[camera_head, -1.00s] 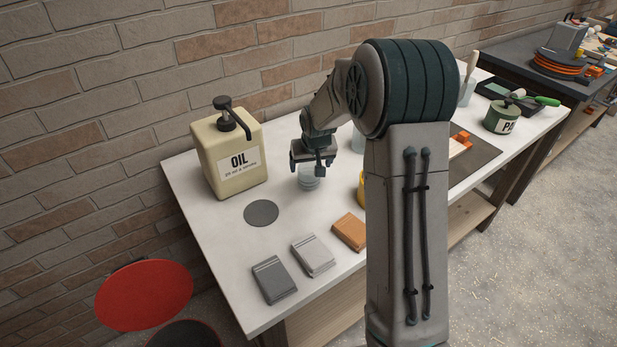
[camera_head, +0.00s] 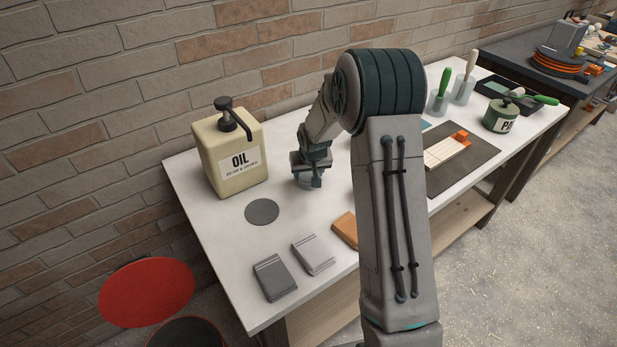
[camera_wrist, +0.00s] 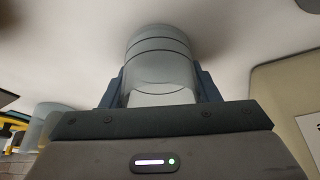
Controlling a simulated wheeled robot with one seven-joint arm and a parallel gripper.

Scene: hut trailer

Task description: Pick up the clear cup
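The clear cup (camera_wrist: 158,62) stands between the two fingers of my gripper (camera_wrist: 160,85) in the wrist view. The cup is see-through grey with ring lines around it, and its lower part is hidden behind the gripper body. One finger lies close along each side of it. I cannot tell whether they press on it. In the head view my gripper (camera_head: 309,181) is low over the white table (camera_head: 215,245), around the cup (camera_head: 306,183), which is mostly hidden.
A dark round disc (camera_head: 262,212), two grey blocks (camera_head: 275,278) and an orange-brown block (camera_head: 345,230) lie nearer. To the right are a dark mat (camera_head: 478,160) and a paint can (camera_head: 501,117).

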